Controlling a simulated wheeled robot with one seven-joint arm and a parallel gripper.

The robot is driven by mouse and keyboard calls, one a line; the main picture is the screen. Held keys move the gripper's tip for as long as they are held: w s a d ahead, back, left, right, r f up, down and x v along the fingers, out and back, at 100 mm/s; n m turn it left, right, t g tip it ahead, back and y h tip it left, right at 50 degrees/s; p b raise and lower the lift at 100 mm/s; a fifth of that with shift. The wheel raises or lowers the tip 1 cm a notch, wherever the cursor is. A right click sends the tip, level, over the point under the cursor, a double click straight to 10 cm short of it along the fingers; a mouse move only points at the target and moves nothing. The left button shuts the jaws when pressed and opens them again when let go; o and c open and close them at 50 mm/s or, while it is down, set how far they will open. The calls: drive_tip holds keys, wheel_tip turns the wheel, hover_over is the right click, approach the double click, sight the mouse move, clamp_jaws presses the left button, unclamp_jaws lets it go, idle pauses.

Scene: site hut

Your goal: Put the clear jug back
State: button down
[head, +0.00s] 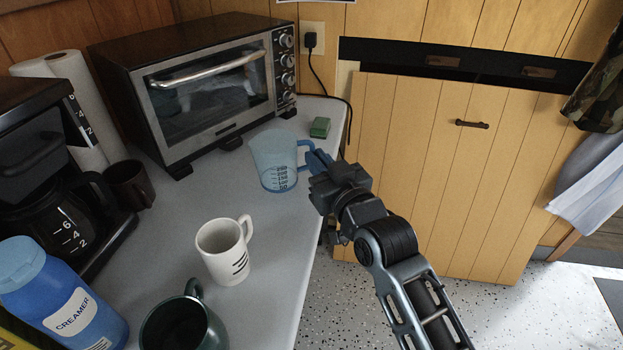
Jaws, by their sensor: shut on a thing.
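The clear jug (274,160), a bluish see-through measuring jug with dark scale marks, is at the right side of the counter in front of the toaster oven. It looks upright, with its handle to the right. I cannot tell if its base touches the counter. My gripper (316,166) reaches in from the right and is shut on the jug's handle. The fingers hide part of the handle.
A toaster oven (215,95) stands behind the jug, with a green sponge-like block (320,127) nearby. A white mug (222,252), dark green mug (180,325), creamer bottle (65,300), brown mug (128,184) and coffee maker (45,170) stand left. Mid-counter is clear.

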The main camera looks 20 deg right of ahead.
drive_tip(key=shift+w+a+f, duration=0.25)
drive_tip(key=shift+a+f, duration=0.1)
drive_tip(key=shift+a, duration=0.15)
drive_tip(key=shift+f, duration=0.2)
drive_tip(key=shift+f+b, duration=0.35)
drive_tip(key=shift+f, duration=1.45)
drive_tip(key=shift+f, duration=0.15)
drive_tip(key=c, duration=1.2)
unclamp_jaws()
drive_tip(key=s, duration=1.2)
